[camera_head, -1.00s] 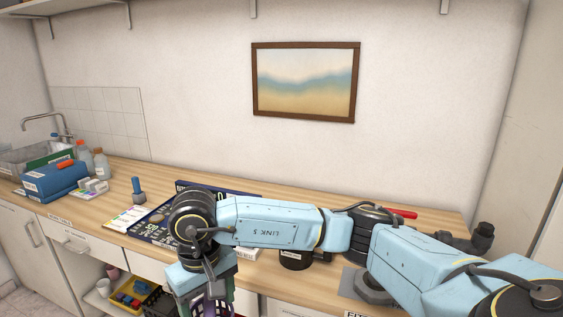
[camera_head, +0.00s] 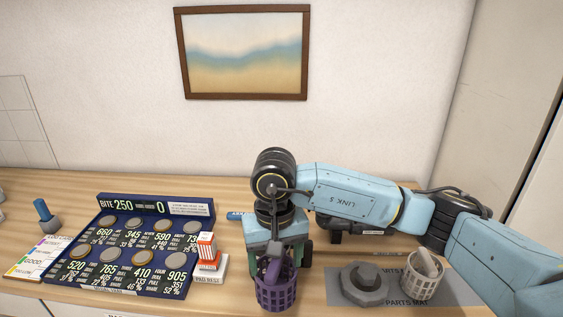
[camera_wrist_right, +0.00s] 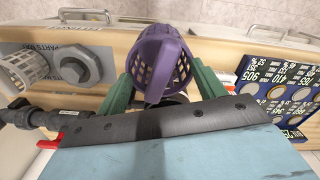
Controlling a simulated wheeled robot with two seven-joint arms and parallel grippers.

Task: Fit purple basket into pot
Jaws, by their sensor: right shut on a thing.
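The purple basket (camera_head: 277,290) is a slotted cup with a tall handle tab. My right gripper (camera_head: 277,256) is shut on it and holds it upright near the counter's front edge. In the right wrist view the basket (camera_wrist_right: 162,62) sits between the green fingers. A black pump body (camera_head: 345,236) stands behind my right arm, which hides much of it. A dark rounded part (camera_wrist_right: 177,100) shows just past the basket in the wrist view; I cannot tell whether it is the pot. My left gripper is not in view.
A grey parts mat (camera_head: 437,296) at right carries a grey nut-shaped part (camera_head: 363,285) and a white basket (camera_head: 422,275). A blue display board (camera_head: 90,279) with several discs and a small red-and-white block (camera_head: 207,252) are at left. A blue-handled tool (camera_head: 45,213) stands further left.

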